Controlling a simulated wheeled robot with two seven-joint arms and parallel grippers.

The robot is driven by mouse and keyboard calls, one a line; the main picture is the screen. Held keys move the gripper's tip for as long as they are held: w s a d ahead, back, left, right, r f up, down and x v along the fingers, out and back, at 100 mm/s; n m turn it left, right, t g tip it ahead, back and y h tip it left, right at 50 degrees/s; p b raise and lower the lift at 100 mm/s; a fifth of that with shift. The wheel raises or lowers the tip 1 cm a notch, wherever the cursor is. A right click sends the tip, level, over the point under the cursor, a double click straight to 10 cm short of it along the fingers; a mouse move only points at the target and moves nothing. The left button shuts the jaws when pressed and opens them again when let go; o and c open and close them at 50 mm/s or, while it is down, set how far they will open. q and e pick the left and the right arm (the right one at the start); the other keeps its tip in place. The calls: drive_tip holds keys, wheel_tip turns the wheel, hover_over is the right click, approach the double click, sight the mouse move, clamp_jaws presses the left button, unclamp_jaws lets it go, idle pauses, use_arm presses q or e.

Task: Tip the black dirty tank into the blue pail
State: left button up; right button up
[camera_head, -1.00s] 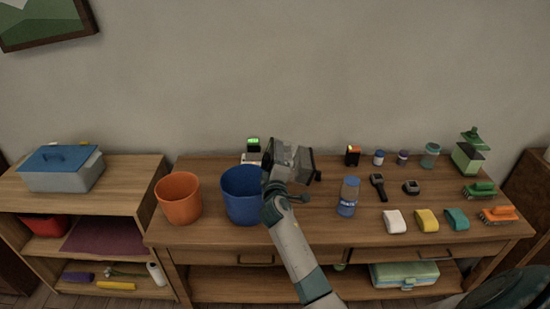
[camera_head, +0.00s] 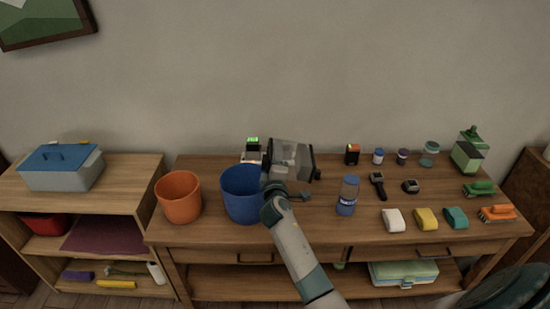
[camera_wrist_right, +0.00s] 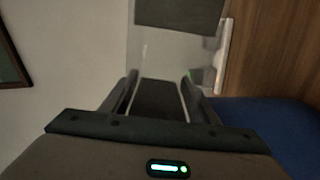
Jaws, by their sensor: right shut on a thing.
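The dirty tank (camera_head: 292,158), a greyish see-through box with dark ends, is held above the table beside the upper right rim of the blue pail (camera_head: 238,200). My right gripper (camera_head: 273,184) is shut on it; wrist and tank partly hide each other in the head view. In the right wrist view the fingers (camera_wrist_right: 160,92) close around a dark part of the tank, and its clear body (camera_wrist_right: 165,50) extends beyond them. The blue pail (camera_wrist_right: 275,125) shows at the right of that view. The pail's inside is partly visible and its bottom hidden. My left gripper is not in view.
An orange pail (camera_head: 179,198) stands left of the blue one. A small device with a green light (camera_head: 253,145) is behind. A low shelf (camera_head: 130,180) stands left.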

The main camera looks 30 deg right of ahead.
drive_tip(key=shift+f+n, duration=0.4)
drive_tip(key=shift+n, duration=0.6)
idle(0.6)
drive_tip(key=shift+n+p, duration=0.4)
idle(0.5)
drive_tip(key=shift+r+n+p, duration=0.25)
drive_tip(key=shift+n+p, duration=0.45)
idle(0.5)
drive_tip(key=shift+d, duration=0.1)
